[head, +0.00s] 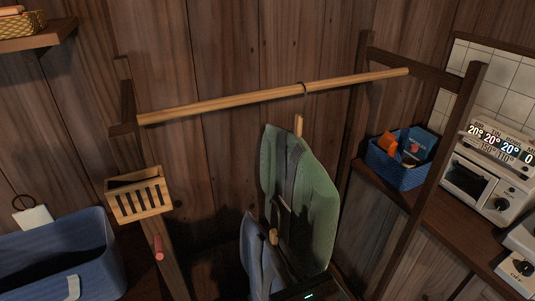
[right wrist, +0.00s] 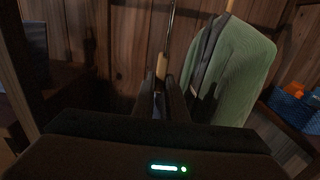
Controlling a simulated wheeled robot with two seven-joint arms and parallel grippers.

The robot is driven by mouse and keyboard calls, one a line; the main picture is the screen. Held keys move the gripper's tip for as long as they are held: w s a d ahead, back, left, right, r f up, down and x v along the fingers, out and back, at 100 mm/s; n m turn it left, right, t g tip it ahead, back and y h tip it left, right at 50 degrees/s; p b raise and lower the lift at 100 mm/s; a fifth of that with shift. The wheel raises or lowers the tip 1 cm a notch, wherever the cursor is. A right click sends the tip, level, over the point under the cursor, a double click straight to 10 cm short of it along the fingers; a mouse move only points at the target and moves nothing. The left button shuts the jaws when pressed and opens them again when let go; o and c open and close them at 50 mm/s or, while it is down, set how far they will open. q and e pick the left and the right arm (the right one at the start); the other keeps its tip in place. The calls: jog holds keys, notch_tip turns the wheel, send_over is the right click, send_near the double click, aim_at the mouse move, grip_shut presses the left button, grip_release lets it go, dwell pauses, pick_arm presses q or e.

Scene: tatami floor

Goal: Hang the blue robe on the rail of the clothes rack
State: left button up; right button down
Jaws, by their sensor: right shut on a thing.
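The clothes rack's wooden rail (head: 230,102) runs between two dark posts. My right gripper (head: 277,222) is shut on the wooden hanger (head: 273,237) of the robe. In the right wrist view the gripper (right wrist: 163,88) grips this hanger (right wrist: 161,66), and a thin dark hook (right wrist: 170,30) rises above it. The hook is below the rail in the head view as far as I can tell. My left gripper is out of view.
The green garment (head: 318,195) hangs from the rail's right half by a dark hook (head: 304,90), close beside the robe. The rail's left half is bare. A slatted wooden box (head: 140,198) is on the left post. A blue basket (head: 394,172) stands on the right shelf.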

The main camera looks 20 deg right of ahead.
jog(key=shift+r, duration=0.1)
jog(key=w+d+r+p, duration=0.1)
jog(key=w+r+p, duration=0.4)
jog(key=r+p, duration=0.3)
jog(key=w+d+r+p, duration=0.1)
jog(key=w+r+p, duration=0.3)
jog(key=r+p, duration=0.4)
notch_tip(320, 180, up, 2)
jog(key=shift+w+r+y, duration=0.25)
jog(key=shift+w+y, duration=0.05)
jog(key=shift+w, duration=0.3)
jog(key=w+f+b, duration=0.2)
jog(key=w+b, duration=0.1)
jog(key=w, duration=0.5)
jog(key=shift+w+f+b, duration=0.2)
jog(key=shift+w+b, duration=0.1)
jog(key=shift+b, duration=0.05)
dwell(0.5)
jog(key=shift+a, duration=0.15)
